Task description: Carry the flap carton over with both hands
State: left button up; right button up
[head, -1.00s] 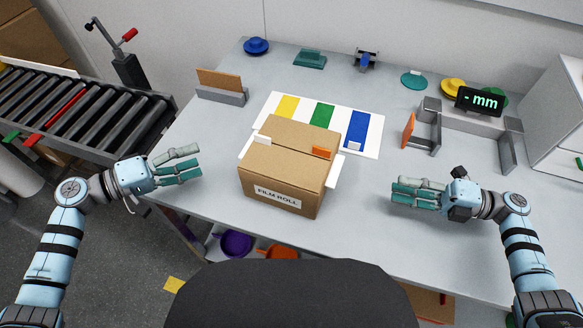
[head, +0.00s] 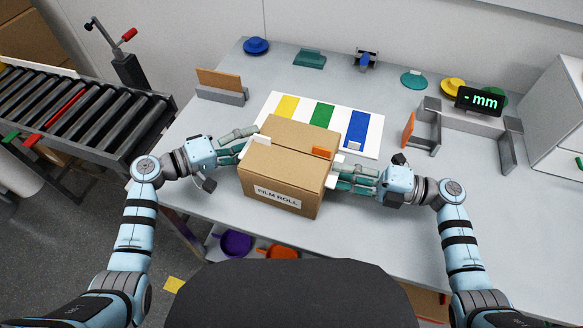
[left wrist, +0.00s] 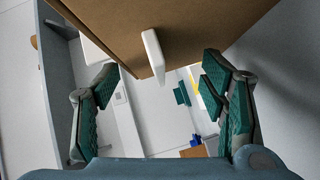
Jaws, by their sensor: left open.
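The brown flap carton (head: 281,175), with a "FILM ROLL" label on its front, stands on the bench. A white flap shows at its left side (head: 245,154) and another at its right side (head: 332,175). My left gripper (head: 244,145) is at the left flap. The left wrist view shows my left gripper (left wrist: 165,85) open, with the white flap (left wrist: 153,52) between its spread fingers and the carton (left wrist: 165,22) above. My right gripper (head: 342,179) is at the right flap. Its fingers partly hide that flap, and its grip is unclear.
A white mat with yellow, green and blue stripes (head: 359,130) lies behind the carton. A grey bracket with a brown panel (head: 220,92) stands at back left. A grey fixture (head: 427,125) and a display (head: 480,100) stand right. A roller conveyor (head: 80,115) is left of the bench.

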pick_arm(q)
jog(key=shift+c, duration=0.5)
pick_arm(e)
jog(key=shift+c, duration=0.6)
pick_arm(q)
jog(key=shift+s, duration=0.1)
jog(key=c, duration=0.7)
pick_arm(e)
jog(key=shift+s, duration=0.1)
grip_shut()
pick_arm(q)
jog(key=shift+a+f, duration=0.1)
jog(key=c, duration=0.6)
pick_arm(e)
jog(key=shift+r, duration=0.1)
